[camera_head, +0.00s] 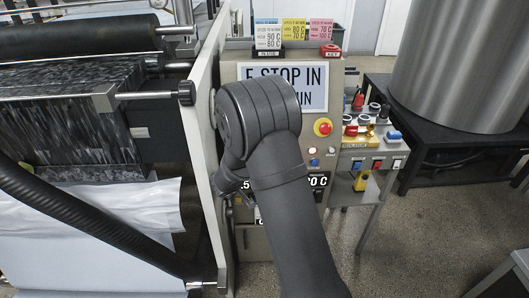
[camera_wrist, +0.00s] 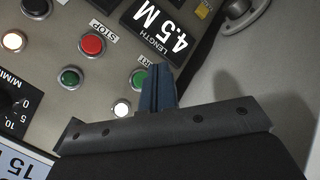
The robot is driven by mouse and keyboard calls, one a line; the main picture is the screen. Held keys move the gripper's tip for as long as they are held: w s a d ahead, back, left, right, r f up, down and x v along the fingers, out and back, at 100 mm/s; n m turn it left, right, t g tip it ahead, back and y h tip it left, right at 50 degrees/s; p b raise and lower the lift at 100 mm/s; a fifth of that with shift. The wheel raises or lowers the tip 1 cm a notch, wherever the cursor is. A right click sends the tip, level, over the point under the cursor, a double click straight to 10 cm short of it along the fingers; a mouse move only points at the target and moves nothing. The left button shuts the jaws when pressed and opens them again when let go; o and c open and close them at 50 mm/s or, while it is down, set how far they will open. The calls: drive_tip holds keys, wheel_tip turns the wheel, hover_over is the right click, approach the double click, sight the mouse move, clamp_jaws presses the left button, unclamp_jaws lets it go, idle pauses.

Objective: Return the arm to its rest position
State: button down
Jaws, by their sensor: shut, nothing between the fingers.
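My gripper (camera_wrist: 160,88) shows in the wrist view with its blue-grey fingers together and nothing between them. The fingertips are in front of the grey control panel (camera_wrist: 52,52). They overlap the edge of a green button (camera_wrist: 138,78) near the "4.5 M" length display (camera_wrist: 172,32); whether they touch the panel I cannot tell. In the head view my dark arm bends in front of the control panel (camera_head: 332,95) and hides much of it. Only a dark part of my gripper (camera_head: 230,183) shows left of the arm, close to the panel.
A red emergency button (camera_head: 323,127) sits on the panel. A white machine side plate (camera_head: 205,130) stands close on the left, beside rollers and white paper (camera_head: 130,205). A cart with tools (camera_head: 375,165) and a large metal drum (camera_head: 460,70) are at right.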

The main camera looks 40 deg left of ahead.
drive_tip(key=s+d, duration=0.2)
drive_tip(key=shift+s+d, duration=0.4)
drive_tip(key=shift+w+a, duration=0.1)
idle(0.4)
